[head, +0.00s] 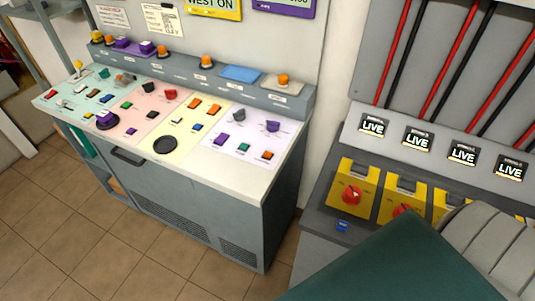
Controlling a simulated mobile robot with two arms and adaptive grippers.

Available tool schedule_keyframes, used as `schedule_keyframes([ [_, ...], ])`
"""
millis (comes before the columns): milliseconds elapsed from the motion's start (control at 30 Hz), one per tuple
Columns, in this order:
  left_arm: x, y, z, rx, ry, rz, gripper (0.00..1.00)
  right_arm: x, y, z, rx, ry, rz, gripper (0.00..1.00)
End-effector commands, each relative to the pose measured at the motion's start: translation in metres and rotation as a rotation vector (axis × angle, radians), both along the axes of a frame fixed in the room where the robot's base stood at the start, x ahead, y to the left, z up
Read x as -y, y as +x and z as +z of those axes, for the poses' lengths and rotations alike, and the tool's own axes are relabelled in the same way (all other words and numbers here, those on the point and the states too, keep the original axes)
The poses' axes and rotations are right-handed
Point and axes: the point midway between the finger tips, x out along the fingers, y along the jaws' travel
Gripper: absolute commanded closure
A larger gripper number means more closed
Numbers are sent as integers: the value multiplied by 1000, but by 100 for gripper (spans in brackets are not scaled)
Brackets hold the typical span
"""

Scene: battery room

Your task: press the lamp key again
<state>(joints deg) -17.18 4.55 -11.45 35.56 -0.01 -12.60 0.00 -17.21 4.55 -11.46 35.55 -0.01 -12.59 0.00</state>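A grey control desk (206,221) stands at left and centre in the head view. Its top has pale green, pink, yellow and lilac panels with many coloured keys, switches and knobs. A large black round button (165,145) is on the yellow panel. A green key (244,147) and an orange key (266,155) are on the lilac panel. Orange lamps, such as this one (283,80), stand along the raised back ledge. The labels are too small to read, so I cannot tell which key is the lamp key. Neither of my grippers is in view.
A grey cabinet at right has yellow plates with red rotary switches (351,195), a small blue button (342,226) and several "LIVE" displays (373,124). Red and black cables run above. Tiled floor (95,235) is free before the desk. The lower right corner is blocked.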

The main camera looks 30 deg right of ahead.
Motion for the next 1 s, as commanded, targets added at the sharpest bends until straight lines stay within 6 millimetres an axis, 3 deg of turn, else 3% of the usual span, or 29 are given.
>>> schedule_keyframes([
  [33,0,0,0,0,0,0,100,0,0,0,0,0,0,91],
  [100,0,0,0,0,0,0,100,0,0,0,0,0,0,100],
  [1000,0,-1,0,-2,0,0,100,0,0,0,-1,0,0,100],
])
